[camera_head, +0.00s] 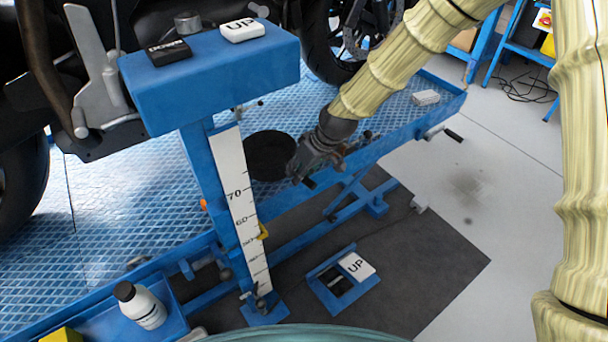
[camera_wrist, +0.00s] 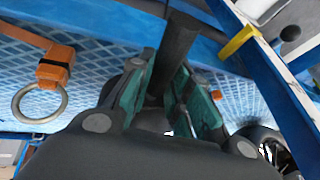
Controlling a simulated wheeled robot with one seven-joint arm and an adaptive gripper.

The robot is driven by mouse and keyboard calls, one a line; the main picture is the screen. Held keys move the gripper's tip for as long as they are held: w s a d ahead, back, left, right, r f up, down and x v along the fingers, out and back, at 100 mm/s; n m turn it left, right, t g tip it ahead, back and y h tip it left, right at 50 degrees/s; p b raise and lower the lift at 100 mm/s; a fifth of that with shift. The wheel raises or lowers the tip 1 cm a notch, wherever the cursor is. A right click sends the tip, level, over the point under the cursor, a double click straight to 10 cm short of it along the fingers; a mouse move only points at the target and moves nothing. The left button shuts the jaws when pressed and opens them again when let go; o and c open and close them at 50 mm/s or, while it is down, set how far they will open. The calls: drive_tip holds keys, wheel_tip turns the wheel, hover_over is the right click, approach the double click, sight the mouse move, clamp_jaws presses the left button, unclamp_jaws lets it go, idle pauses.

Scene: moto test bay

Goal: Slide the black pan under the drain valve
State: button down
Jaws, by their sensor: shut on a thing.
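The black pan (camera_head: 268,155) is a round dark shape on the blue lift platform, behind the scale post. My gripper (camera_head: 302,175) is at the pan's right side, low over the platform's near edge. In the wrist view, my gripper's teal-padded fingers (camera_wrist: 164,82) are closed on a dark bar-like part, which appears to belong to the black pan (camera_wrist: 178,42). The gripper covers part of the pan's right side in the head view. I cannot make out the drain valve in either view.
The blue post with a white scale (camera_head: 233,190) stands in front of the pan. A motorcycle wheel (camera_head: 340,35) is behind. A white bottle (camera_head: 142,305) stands at lower left. An orange strap with a ring (camera_wrist: 45,85) is on the left in the wrist view.

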sight(289, 164)
drive_tip(key=shift+w+a+f, duration=0.25)
drive_tip(key=shift+w+a, duration=0.45)
drive_tip(key=shift+w+a+f, duration=0.3)
drive_tip(key=shift+w+a, duration=0.4)
drive_tip(key=shift+w+a+f, duration=0.25)
drive_tip(key=shift+w+a, duration=0.45)
drive_tip(key=shift+f, duration=0.85)
drive_tip(key=c, duration=1.2)
unclamp_jaws()
drive_tip(key=shift+c, duration=0.2)
drive_tip(key=v, duration=1.2)
